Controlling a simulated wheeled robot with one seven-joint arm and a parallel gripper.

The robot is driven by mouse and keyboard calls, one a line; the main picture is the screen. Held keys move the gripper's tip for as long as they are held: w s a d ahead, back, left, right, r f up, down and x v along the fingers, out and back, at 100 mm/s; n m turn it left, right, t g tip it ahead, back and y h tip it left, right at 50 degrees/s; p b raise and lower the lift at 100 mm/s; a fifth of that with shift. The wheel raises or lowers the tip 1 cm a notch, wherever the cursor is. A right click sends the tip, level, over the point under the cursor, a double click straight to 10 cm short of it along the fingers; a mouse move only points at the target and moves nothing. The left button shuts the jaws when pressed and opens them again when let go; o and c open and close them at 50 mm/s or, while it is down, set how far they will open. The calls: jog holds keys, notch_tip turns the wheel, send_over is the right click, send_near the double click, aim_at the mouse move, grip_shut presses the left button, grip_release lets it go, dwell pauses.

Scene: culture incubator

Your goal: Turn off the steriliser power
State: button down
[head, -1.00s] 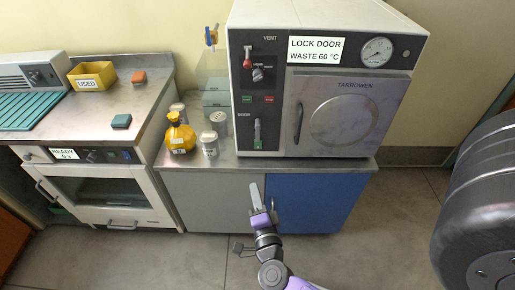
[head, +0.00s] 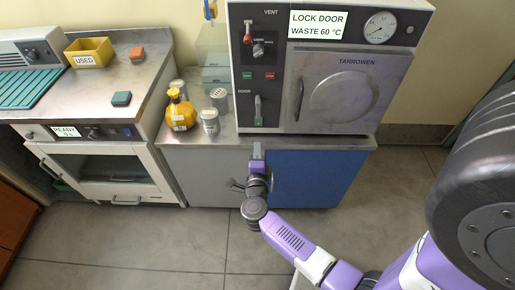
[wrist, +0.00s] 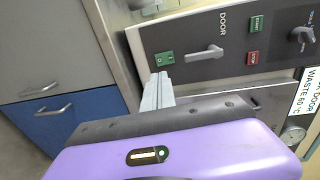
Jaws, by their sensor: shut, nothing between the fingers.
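The steriliser (head: 350,62) stands on the counter with its round-windowed door shut. Its dark left panel carries a door lever (head: 258,108) and a small green rocker switch (head: 258,121) just below it. In the wrist view the green switch (wrist: 165,58) shows at the panel's end, beside the grey door lever (wrist: 203,53). My gripper (head: 257,150) is shut and empty, in front of the counter edge and below the switch in the head view. In the wrist view its fingers (wrist: 157,92) point toward the switch; a gap seems to remain, its depth unclear.
The panel also has a green start button (wrist: 256,24), a red stop button (wrist: 253,57), a selector knob (wrist: 303,35) and a red vent lever (head: 247,32). A yellow bottle (head: 180,112) and metal canisters (head: 209,122) stand left of the steriliser. Open floor lies in front.

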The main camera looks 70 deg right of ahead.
aim_at(258, 124)
jog(key=x, duration=1.1)
jog(key=shift+b, duration=0.35)
jog(key=shift+w+d+f, duration=0.1)
jog(key=shift+d, duration=0.05)
